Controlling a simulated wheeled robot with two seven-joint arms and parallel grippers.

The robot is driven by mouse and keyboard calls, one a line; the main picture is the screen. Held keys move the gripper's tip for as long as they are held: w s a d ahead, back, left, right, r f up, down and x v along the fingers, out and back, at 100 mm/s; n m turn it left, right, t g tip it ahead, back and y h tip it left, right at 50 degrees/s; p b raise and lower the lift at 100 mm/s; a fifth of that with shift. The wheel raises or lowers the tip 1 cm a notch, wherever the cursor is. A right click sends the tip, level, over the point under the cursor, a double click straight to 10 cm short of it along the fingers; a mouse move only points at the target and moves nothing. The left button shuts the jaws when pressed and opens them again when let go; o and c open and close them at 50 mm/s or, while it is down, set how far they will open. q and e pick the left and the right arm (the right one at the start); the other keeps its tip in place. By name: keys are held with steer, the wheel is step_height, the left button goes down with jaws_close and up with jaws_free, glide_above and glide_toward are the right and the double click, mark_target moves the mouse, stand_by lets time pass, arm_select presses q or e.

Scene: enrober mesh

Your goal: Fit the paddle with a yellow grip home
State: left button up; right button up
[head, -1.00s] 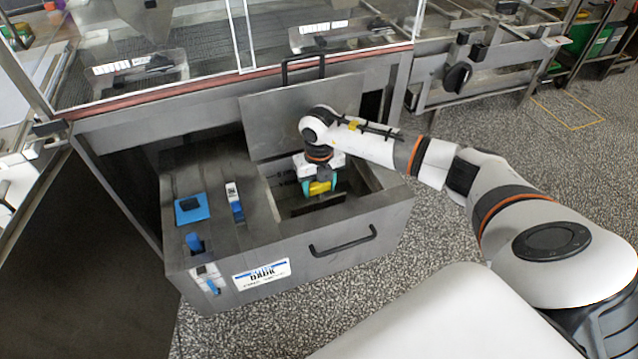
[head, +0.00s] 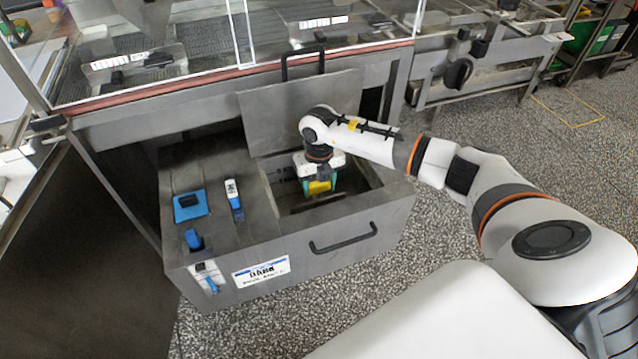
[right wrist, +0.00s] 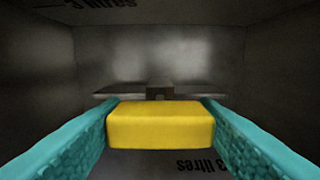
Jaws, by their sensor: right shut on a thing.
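My right gripper (head: 319,186) is shut on the yellow grip (head: 320,187) of the paddle, inside the mouth of the open grey tank. In the right wrist view the yellow grip (right wrist: 161,125) sits between the two teal fingers. Beyond it a dark flat part with a small raised block (right wrist: 160,90) shows, which looks like the paddle's lower part. The tank's grey inner walls (right wrist: 205,50) surround it. I cannot tell whether the paddle touches its seat. My left gripper is not in view.
The tank's raised lid (head: 290,118) stands behind my right gripper. On the deck to the left are a blue square pad (head: 190,207), a blue and white piece (head: 233,194) and a blue knob (head: 194,239). A black handle (head: 343,241) is on the front.

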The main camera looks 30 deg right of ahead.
steer(key=shift+f, duration=0.35)
stand_by(0.4)
steer(key=o, duration=1.6)
step_height(320, 180, up, 12)
steer(key=shift+f, duration=0.1)
